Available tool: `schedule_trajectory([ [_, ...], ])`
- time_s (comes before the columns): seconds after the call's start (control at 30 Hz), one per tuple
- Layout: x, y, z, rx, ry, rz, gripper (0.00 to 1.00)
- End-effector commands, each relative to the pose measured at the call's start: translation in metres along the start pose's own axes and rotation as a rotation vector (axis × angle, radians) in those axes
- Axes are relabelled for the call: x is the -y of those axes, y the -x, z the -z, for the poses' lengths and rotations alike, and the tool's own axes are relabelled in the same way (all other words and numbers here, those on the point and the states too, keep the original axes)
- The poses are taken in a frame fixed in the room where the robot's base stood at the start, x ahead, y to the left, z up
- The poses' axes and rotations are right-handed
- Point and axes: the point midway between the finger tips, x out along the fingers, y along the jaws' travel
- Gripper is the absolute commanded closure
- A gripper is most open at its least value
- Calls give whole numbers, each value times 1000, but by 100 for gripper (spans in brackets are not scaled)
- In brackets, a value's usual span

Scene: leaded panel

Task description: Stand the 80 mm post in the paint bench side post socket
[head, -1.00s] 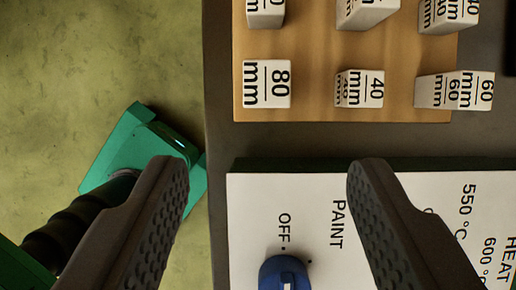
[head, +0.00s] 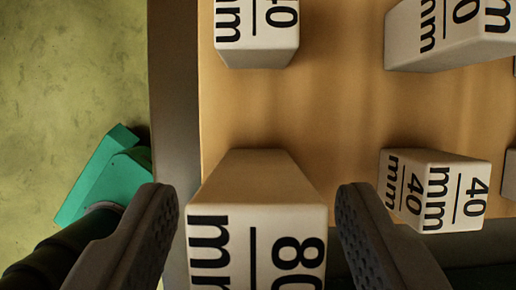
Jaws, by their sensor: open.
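The 80 mm post (head: 258,240) is a pale block with black "80 mm" lettering on its top. It stands on a wooden board (head: 340,120) at the bottom middle of the head view. My gripper (head: 256,205) is open, with one dark finger on each side of the post and a visible gap on both sides in the picture. Whether the fingertips are level with the post's top or above it, I cannot tell. The paint bench side post socket does not show.
A 40 mm post (head: 435,190) stands to the right, close beyond the right finger. Another 40 mm post (head: 257,30) and a partly cut-off post (head: 450,32) stand at the top. A dark table edge (head: 175,90) and green floor (head: 70,70) lie left.

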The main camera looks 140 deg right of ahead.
Motion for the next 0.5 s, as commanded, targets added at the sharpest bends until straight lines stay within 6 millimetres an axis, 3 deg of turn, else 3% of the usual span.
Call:
schedule_trajectory([
  [0.2, 1, -27, 0, 0, 2, 3, 47],
  [0.43, 1, -28, 1, -2, 2, 1, 47],
  [0.5, 1, -28, 1, -2, 2, 1, 67],
])
